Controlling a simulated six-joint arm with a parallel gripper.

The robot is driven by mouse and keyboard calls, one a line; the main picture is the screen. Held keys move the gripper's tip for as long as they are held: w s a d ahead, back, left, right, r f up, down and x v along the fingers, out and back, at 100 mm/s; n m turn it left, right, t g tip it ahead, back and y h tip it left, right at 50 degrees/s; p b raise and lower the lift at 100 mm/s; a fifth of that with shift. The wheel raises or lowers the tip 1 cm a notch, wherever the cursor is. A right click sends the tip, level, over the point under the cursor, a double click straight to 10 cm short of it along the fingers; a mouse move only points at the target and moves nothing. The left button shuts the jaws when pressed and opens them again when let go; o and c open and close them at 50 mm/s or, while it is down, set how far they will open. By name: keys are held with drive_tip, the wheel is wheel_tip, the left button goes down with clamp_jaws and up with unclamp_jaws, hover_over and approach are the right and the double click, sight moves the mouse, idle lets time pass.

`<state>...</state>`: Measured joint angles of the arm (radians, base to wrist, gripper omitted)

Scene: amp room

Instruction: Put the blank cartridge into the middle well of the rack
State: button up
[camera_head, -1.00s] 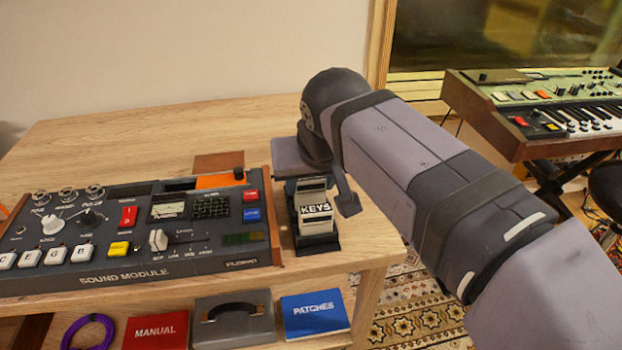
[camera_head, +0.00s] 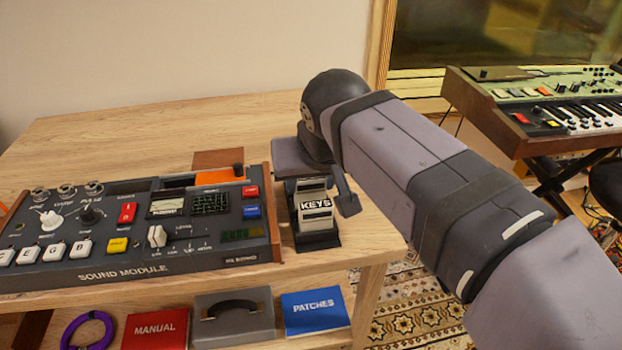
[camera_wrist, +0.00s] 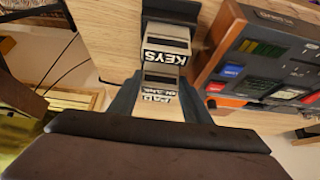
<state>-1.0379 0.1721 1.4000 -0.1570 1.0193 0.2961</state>
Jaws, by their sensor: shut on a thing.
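My gripper (camera_wrist: 158,98) is shut on a pale cartridge (camera_wrist: 160,108) with a dark-lettered label, upside down in the wrist view and partly hidden by my gripper. I cannot read the label with certainty. The dark rack (camera_head: 320,243) stands at the table's right end. A pale cartridge labelled KEYS (camera_head: 316,205) sits in its front well and also shows in the wrist view (camera_wrist: 167,46). The held cartridge is right behind KEYS, at the rack. Its depth in the middle well cannot be told.
The sound module (camera_head: 140,270) stands close to the left of the rack. An orange piece (camera_head: 222,178) lies at its back edge. A shelf below holds a MANUAL (camera_head: 157,328), a grey case (camera_head: 234,315) and PATCHES (camera_head: 315,311).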

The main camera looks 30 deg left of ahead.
drive_tip(key=shift+f, duration=0.55)
idle(0.7)
drive_tip(key=o, duration=1.5)
drive_tip(key=shift+o, duration=0.2)
drive_tip(key=shift+r, duration=0.1)
wheel_tip(320, 180, up, 7)
drive_tip(key=p, duration=0.7)
